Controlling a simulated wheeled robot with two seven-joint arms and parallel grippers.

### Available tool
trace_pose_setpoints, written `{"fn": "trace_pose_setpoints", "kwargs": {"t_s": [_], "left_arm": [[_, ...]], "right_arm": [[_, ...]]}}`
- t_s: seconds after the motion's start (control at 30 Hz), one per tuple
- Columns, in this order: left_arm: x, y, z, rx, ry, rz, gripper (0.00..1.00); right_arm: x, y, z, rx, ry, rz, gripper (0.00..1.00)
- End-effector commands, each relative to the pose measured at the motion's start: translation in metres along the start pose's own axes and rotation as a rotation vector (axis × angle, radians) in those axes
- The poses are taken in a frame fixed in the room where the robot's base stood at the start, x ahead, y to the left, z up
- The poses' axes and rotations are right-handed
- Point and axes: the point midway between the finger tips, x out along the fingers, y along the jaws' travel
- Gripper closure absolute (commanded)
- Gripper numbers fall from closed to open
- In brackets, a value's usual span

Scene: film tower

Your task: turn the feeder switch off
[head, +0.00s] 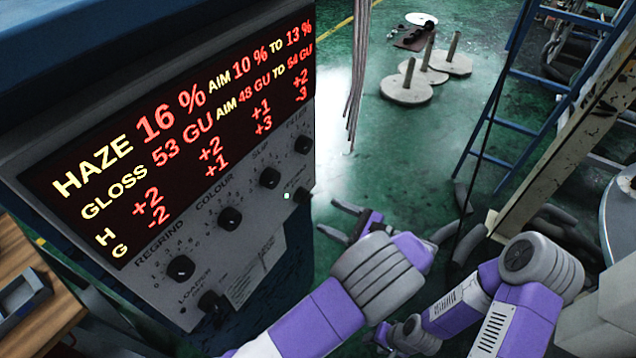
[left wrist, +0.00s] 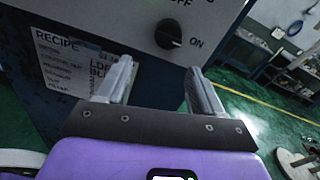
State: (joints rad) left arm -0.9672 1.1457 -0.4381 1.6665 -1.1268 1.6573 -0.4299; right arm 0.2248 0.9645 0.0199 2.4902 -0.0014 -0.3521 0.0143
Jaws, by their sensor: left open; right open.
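The feeder switch (head: 302,195) is a small dark knob at the lower right corner of the panel, beside a small lit green lamp (head: 287,196). In the left wrist view the same black knob (left wrist: 166,35) stands between the words OFF and ON, its pale mark towards ON. My left gripper (head: 338,218) is open and empty, to the right of and below the switch in the head view. In the left wrist view its two fingers (left wrist: 160,80) stand below the knob, apart from it. My right arm shows at lower right; its gripper fingers cannot be made out.
The panel's screen (head: 170,125) reads HAZE 16 % and GLOSS 53 GU. Several dial knobs (head: 230,218) and a loader switch (head: 210,300) sit below it. A recipe card (left wrist: 75,65) is beside the feeder switch.

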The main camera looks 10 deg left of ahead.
Motion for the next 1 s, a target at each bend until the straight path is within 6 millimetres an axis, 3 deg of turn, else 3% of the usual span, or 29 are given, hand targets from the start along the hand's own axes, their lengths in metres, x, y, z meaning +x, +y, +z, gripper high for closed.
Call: {"fn": "trace_pose_setpoints", "kwargs": {"t_s": [0.07,0.17,0.6,0.93,1.0], "left_arm": [[-0.006,-0.004,0.011,-0.012,-0.038,-0.019,0.33],[0.001,-0.006,0.016,-0.016,-0.053,-0.023,0.33],[0.062,-0.006,0.017,-0.015,-0.049,-0.020,0.33],[0.067,-0.007,0.018,-0.015,-0.047,-0.021,0.33],[0.067,-0.007,0.018,-0.015,-0.047,-0.021,0.41]], "right_arm": [[0.000,0.000,0.000,0.000,-0.001,0.000,0.57],[0.002,0.001,0.000,0.000,-0.001,0.000,0.57],[0.010,0.004,0.000,0.000,-0.001,0.000,0.57],[0.010,0.004,0.000,0.000,-0.001,0.000,0.57],[0.010,0.004,0.000,0.000,0.000,0.000,0.57]]}}
